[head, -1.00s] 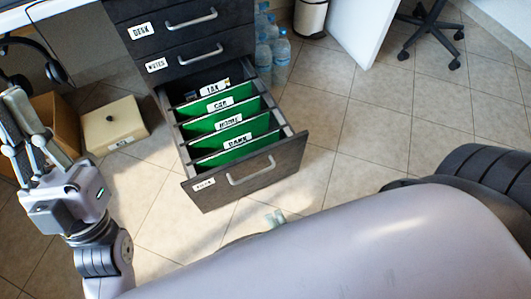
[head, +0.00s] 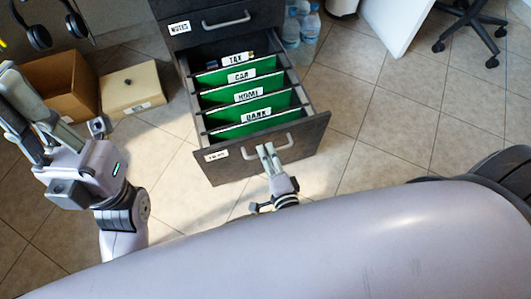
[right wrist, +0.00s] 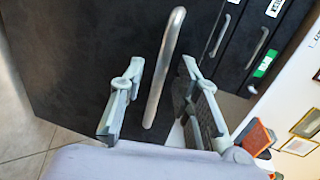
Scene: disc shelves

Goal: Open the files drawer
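The files drawer (head: 235,164) is the lowest drawer of the dark cabinet and stands pulled far out. Green dividers labelled TAX, CAR, HOME and BANK show inside it. Its small front label is hard to read. Its silver bar handle (head: 287,148) is on the front. My right gripper (head: 266,150) is at this handle. In the right wrist view the handle (right wrist: 164,70) runs between the two open fingers, with a gap on both sides. My left gripper (head: 8,88) is at the left, apart from the cabinet, with its fingers spread and nothing visible between them.
A closed NOTES drawer (head: 210,30) is above. A cardboard box (head: 58,75) and a cream box (head: 132,88) stand left of the cabinet. Water bottles (head: 300,25) stand behind right. A chair base (head: 470,28) is at the far right. The tiled floor right of the drawer is clear.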

